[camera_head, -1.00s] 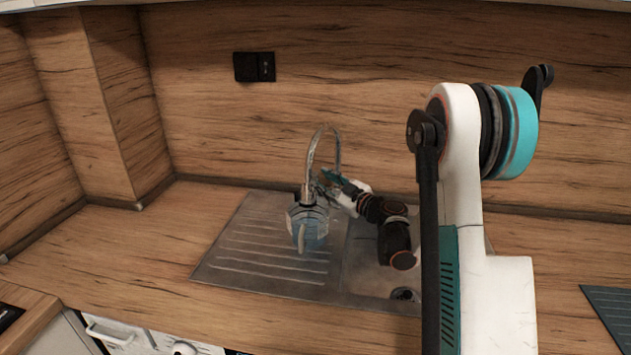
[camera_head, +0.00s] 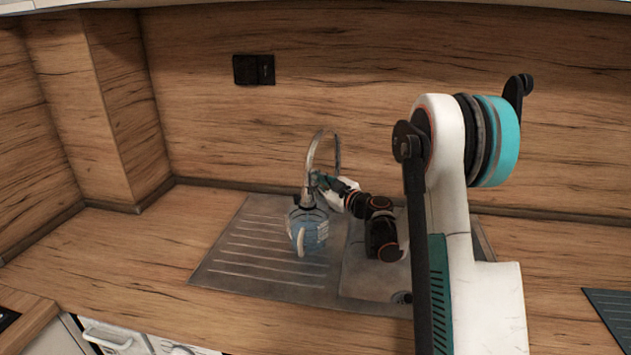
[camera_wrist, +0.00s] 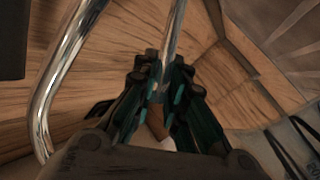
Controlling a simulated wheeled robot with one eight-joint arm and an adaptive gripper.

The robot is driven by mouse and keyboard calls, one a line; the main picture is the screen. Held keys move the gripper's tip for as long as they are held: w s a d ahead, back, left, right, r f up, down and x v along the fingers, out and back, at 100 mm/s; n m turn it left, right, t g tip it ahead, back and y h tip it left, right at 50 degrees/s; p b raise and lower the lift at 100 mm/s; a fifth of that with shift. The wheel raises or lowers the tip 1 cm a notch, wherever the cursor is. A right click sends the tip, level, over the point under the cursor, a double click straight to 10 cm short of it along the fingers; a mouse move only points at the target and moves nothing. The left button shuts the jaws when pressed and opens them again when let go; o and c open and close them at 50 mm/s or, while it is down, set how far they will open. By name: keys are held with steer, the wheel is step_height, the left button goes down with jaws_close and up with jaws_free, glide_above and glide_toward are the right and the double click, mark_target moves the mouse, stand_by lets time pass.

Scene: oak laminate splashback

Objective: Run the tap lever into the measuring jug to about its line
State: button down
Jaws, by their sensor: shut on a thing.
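The chrome tap (camera_head: 320,142) arches over the steel sink unit. The clear, bluish measuring jug (camera_head: 322,228) is upright below the spout, above the ribbed drainer, its pale handle facing the front. Its line and any water level are too small to read. My gripper (camera_head: 318,181) is beside the spout's lower end, just above the jug. In the wrist view, my gripper's fingers (camera_wrist: 160,95) are closed around a slim chrome bar (camera_wrist: 172,40), which looks like the tap lever. The curved chrome pipe (camera_wrist: 52,85) stands to its left. The fingers hide the grip itself.
The ribbed drainer (camera_head: 235,262) lies left of the sink basin. A black socket (camera_head: 254,69) is on the wood splashback behind. The wood counter (camera_head: 140,245) is clear on the left. A dark panel (camera_head: 612,310) lies at the right edge.

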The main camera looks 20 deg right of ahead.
steer(key=shift+w+d+r+g+p, duration=0.1)
steer(key=shift+w+r+g+p, duration=0.15)
steer(key=shift+g+p, duration=0.1)
steer(key=shift+w+d+r+m+p, duration=0.1)
steer(key=shift+w+d+m+p, duration=0.2)
steer(key=shift+m, duration=0.2)
steer(key=shift+g, duration=0.25)
steer(key=c, duration=1.6)
jaws_free()
steer(key=f+v, duration=0.1)
steer(key=v, duration=1.1)
steer(key=shift+r, duration=0.4)
steer(key=shift+a, duration=0.1)
